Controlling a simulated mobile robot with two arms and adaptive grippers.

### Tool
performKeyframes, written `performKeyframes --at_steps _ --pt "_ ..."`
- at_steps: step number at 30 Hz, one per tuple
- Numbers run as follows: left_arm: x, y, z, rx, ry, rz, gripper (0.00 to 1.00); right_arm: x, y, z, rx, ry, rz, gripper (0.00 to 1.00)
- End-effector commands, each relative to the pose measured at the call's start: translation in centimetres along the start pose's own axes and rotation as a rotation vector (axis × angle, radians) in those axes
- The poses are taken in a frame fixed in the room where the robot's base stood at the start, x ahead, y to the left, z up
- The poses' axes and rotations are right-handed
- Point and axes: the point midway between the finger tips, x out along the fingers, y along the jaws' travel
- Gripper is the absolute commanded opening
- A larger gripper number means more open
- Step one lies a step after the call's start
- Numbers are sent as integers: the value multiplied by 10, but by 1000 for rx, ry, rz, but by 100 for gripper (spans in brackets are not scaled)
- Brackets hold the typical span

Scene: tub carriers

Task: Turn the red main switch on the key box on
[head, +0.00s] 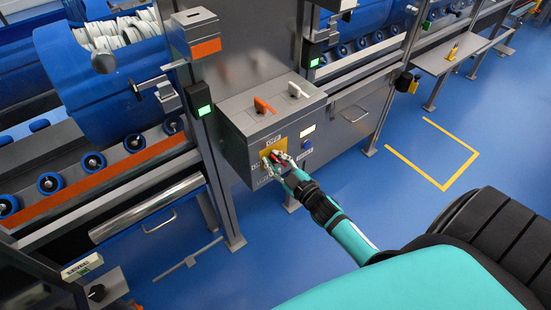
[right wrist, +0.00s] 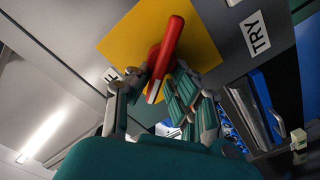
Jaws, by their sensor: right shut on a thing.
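The grey key box (head: 236,146) hangs on the frame near the middle of the head view. Its front carries a yellow plate (head: 266,146) with the red main switch (head: 280,156) on it. My right gripper (head: 276,161) is at the switch, shut on its red handle. In the right wrist view the red handle (right wrist: 171,45) stands between the fingers (right wrist: 158,88), tilted against the yellow plate (right wrist: 131,32). The fingers partly hide its lower end. My left gripper is not in view.
An orange handle (head: 264,106) and a white handle (head: 298,90) lie on top of the key box. A blue button (head: 307,145) is on its front. A blue tub (head: 105,75) stands on the roller line at left.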

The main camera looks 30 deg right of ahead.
Motion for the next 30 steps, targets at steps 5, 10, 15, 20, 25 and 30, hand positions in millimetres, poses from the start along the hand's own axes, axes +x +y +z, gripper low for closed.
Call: performKeyframes --at_steps 5,10,15,20,25,30 --pt "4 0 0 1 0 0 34 0 3 5 -173 -10 9 0" --pt "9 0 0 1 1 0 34 0 0 5 -334 -8 9 0" --pt "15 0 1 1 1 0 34 0 -3 6 -496 -7 10 0" --pt "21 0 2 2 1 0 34 1 -5 6 -642 -5 12 0" --pt "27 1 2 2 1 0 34 1 -6 6 -776 -3 13 0" --pt "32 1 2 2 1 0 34 2 -7 6 -878 -2 15 0"
